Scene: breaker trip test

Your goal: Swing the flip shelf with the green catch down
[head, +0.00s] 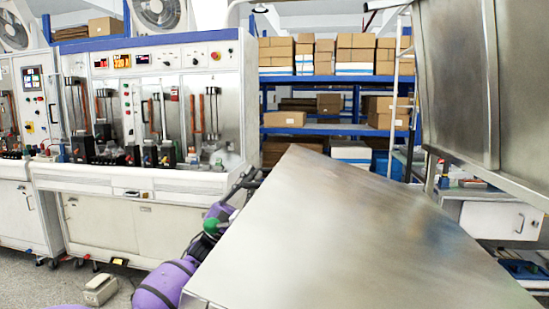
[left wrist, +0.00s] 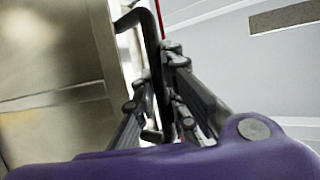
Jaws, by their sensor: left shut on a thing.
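A broad metal flip shelf (head: 340,225) fills the lower middle of the head view, its surface sloping. My left gripper (head: 250,179) is at its far left edge, partly hidden by the panel. In the left wrist view, the gripper (left wrist: 158,110) is shut on a black bent handle (left wrist: 152,45) beside a metal panel (left wrist: 55,70). A small green part (head: 211,226) shows by my purple left arm; I cannot tell whether it is the catch. Another metal panel (head: 455,90) stands raised at upper right. My right gripper is not in view.
White test benches (head: 140,190) with breakers stand at left. A blue rack (head: 335,128) with cardboard boxes stands behind. A white cabinet (head: 490,218) is at right. A small box-like object (head: 100,290) lies on the floor at lower left.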

